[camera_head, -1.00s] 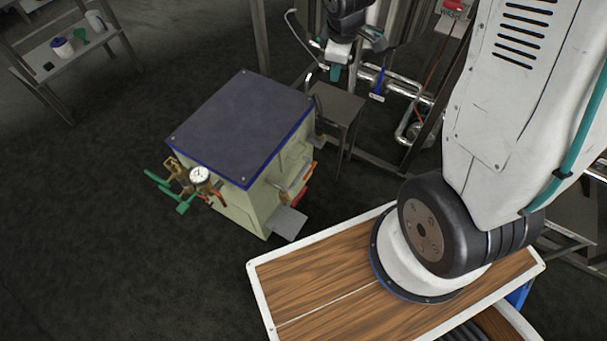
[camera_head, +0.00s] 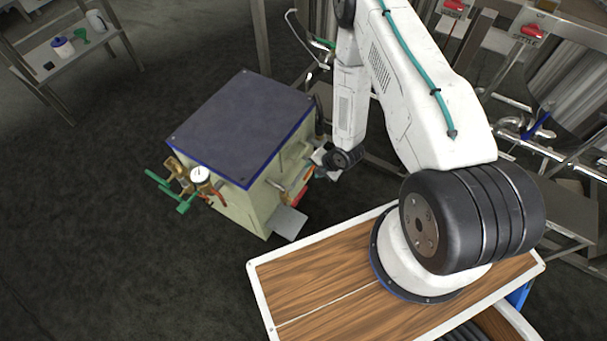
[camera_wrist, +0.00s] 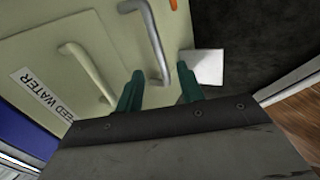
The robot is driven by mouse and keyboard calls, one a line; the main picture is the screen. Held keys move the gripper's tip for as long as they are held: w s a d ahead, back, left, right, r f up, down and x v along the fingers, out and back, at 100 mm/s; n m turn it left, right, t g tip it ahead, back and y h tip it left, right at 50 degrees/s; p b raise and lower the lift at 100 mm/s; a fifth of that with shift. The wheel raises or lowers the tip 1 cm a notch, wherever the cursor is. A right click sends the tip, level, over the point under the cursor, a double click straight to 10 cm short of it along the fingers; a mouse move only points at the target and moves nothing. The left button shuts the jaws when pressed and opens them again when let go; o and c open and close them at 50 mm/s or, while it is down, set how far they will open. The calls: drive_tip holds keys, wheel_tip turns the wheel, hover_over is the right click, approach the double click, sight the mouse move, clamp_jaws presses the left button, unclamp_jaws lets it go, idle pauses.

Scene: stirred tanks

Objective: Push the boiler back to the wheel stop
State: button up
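The boiler (camera_head: 240,125) is a cream box with a dark, blue-edged top, standing on the dark floor left of centre in the head view. I cannot make out the wheel stop.
A gauge (camera_head: 200,175) and green-handled valves stick out from the boiler's left face. A pale plate (camera_head: 288,223) juts from its lower right. Pipes and frames stand behind on the right. A shelf (camera_head: 65,50) stands at the far left. Floor to the left is clear.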

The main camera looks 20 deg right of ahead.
sight(301, 175)
drive_tip(key=shift+n+t, duration=0.3)
drive_tip(key=x, duration=0.8)
drive_tip(key=shift+s+a+f, duration=0.15)
drive_tip(key=shift+a, duration=0.2)
clamp_jaws()
